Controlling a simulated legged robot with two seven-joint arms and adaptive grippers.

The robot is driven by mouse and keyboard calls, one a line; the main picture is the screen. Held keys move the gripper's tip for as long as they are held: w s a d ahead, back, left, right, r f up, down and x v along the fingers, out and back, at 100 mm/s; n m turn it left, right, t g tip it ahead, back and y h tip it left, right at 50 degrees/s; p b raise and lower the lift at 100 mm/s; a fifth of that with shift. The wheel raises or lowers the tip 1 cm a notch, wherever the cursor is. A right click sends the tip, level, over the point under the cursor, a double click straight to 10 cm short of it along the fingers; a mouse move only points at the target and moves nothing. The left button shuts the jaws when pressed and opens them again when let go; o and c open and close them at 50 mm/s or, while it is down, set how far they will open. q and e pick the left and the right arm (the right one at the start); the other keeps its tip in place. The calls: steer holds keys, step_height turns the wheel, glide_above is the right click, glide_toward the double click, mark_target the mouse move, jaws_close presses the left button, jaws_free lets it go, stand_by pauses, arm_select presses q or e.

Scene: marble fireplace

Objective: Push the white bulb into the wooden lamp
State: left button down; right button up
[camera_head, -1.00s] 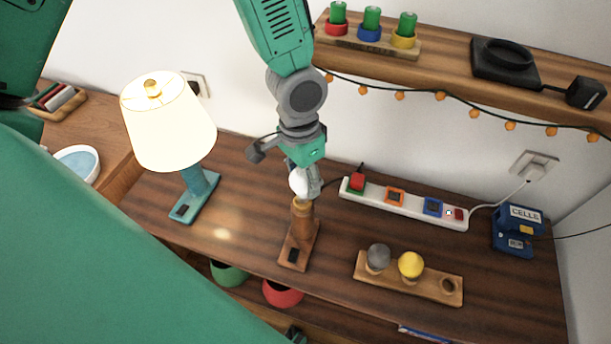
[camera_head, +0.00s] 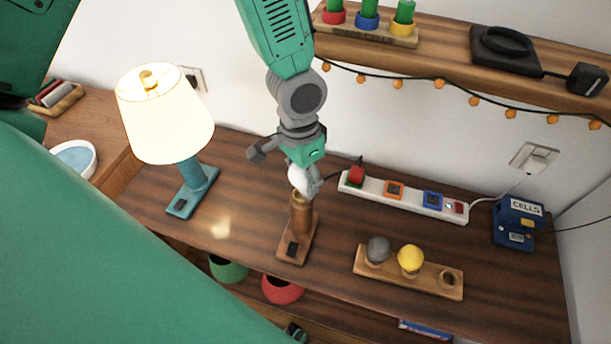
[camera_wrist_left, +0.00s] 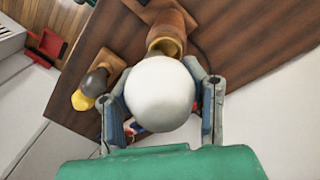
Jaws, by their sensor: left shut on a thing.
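The white bulb (camera_head: 298,180) is held between the fingers of my left gripper (camera_head: 305,180), just above the wooden lamp (camera_head: 301,220). The lamp stands upright on the dark wooden table, with a black switch on its base. In the left wrist view the bulb (camera_wrist_left: 160,93) sits between the two fingers of my gripper (camera_wrist_left: 162,105). The open socket of the lamp (camera_wrist_left: 168,43) shows just beyond the bulb and is partly covered by it. Whether the bulb touches the socket rim I cannot tell. My right gripper is not in view.
A lit teal lamp (camera_head: 183,187) stands to the left. A wooden holder (camera_head: 430,279) with a grey bulb (camera_head: 377,249) and a yellow bulb (camera_head: 410,258) lies to the right. A white power strip (camera_head: 410,199) runs behind. A shelf (camera_head: 440,50) overhangs the back right.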

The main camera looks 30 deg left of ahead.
arm_select(q)
steer(key=shift+s+d+f, duration=0.15)
steer(key=shift+s+d, duration=0.05)
steer(key=shift+d, duration=0.15)
steer(key=shift+a+y, duration=0.4)
steer(key=shift+a, duration=0.15)
steer(key=shift+w+a+y, duration=0.1)
steer(key=shift+a+y, duration=0.7)
steer(key=shift+y, duration=0.2)
steer(key=shift+f+p, duration=0.3)
steer(key=shift+f, duration=0.5)
stand_by(3.9)
steer(key=c, duration=0.9)
jaws_free()
